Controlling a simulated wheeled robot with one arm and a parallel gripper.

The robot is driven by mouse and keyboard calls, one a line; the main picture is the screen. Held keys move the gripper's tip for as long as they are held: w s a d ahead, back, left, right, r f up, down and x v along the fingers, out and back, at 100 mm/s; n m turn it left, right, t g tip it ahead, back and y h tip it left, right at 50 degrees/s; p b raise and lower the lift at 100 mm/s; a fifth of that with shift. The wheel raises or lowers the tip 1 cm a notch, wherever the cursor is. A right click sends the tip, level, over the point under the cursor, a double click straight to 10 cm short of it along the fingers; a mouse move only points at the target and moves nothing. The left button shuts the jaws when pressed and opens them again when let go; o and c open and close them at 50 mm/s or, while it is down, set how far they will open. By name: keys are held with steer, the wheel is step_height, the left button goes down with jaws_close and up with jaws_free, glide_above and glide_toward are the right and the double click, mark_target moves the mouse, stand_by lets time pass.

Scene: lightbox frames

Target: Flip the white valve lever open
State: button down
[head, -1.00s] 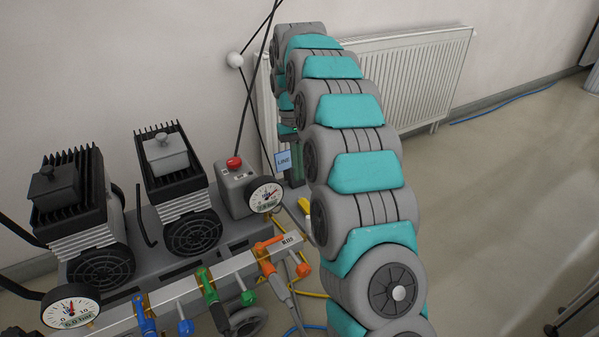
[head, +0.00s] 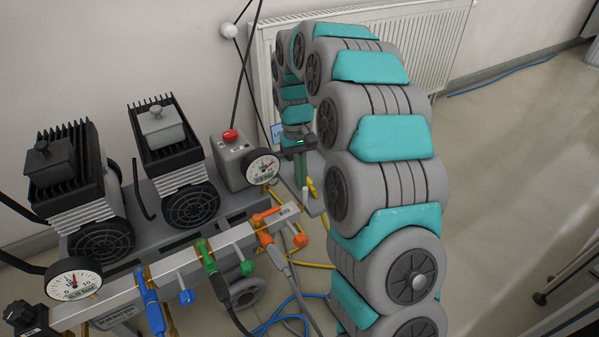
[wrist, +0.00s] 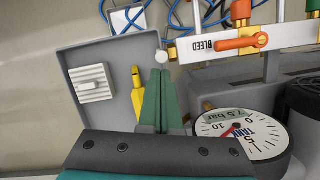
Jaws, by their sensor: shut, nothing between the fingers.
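A small white piece (head: 305,196), which looks like the white lever, stands upright just past the right end of the manifold bar in the head view. In the wrist view its round white end (wrist: 162,58) shows right at my fingertips. My gripper (wrist: 160,72) is shut and empty, its green fingers pressed together. In the head view my gripper (head: 303,184) hangs just above the white piece. I cannot tell whether they touch. The rest of the lever and its valve body are hidden or too small to make out.
A yellow lever (wrist: 137,95) lies close beside my fingers, on a grey panel (wrist: 90,60) with a white ridged block (wrist: 91,83). The orange bleed valve (wrist: 235,44) and a pressure gauge (wrist: 240,130) are to the right. Hoses (head: 290,310) run below the manifold (head: 220,258).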

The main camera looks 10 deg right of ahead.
steer(key=shift+s+d+r+t+y+b, duration=0.1)
steer(key=shift+s+t+y+b, duration=0.05)
steer(key=shift+s+t+b, duration=0.25)
steer(key=shift+s+d+r+t+y+b, duration=0.15)
steer(key=shift+s+t+b, duration=0.15)
steer(key=shift+t+b, duration=0.15)
stand_by(0.7)
